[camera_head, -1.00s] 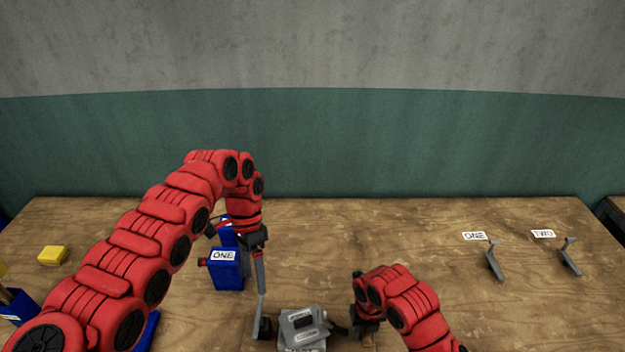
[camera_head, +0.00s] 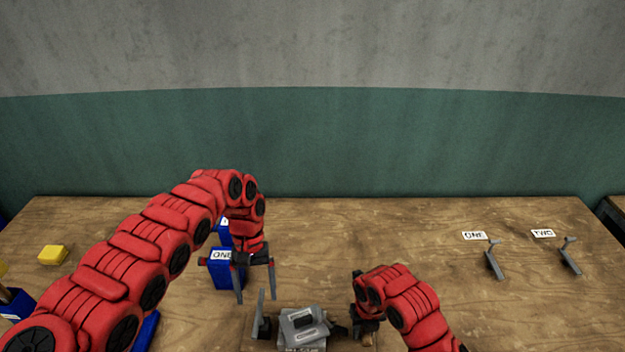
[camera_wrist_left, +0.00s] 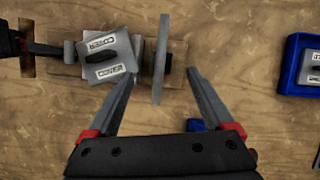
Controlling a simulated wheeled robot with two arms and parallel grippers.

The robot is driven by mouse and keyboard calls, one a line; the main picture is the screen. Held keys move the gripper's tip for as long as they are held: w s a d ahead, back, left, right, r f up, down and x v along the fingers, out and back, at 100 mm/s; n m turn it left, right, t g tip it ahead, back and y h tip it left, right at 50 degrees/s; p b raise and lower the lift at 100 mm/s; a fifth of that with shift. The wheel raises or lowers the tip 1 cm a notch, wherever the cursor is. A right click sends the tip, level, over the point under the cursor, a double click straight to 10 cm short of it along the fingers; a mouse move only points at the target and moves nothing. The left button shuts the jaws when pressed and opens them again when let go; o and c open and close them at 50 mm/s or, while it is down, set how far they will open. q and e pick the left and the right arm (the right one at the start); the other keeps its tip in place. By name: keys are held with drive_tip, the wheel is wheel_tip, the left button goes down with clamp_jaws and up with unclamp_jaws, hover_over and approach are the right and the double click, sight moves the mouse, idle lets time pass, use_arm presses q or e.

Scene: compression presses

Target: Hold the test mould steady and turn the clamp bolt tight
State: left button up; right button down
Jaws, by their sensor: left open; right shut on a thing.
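The grey test mould (camera_head: 303,322) has a tilted, labelled top block and sits near the table's front edge. It also shows in the left wrist view (camera_wrist_left: 107,62). At its left end is the clamp bolt with a grey bar handle (camera_head: 261,301), seen in the left wrist view (camera_wrist_left: 162,58) beside a dark disc. My left gripper (camera_head: 256,293) is open and empty above the bolt end. In the left wrist view its fingertips (camera_wrist_left: 153,73) lie on either side of the bar. My right gripper (camera_head: 345,328) is shut on the mould's right side; the contact is partly hidden.
A blue box labelled ONE (camera_head: 226,272) stands just behind my left gripper, with another blue box behind it. A yellow block (camera_head: 53,254) lies far left. Two grey levers (camera_head: 494,260) with labels stand at right. The middle-right table is clear.

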sight(258, 307)
use_arm(q)
drive_tip(key=x, duration=0.7)
drive_tip(key=shift+s+f, duration=0.1)
drive_tip(key=shift+c, duration=0.3)
clamp_jaws()
idle(0.3)
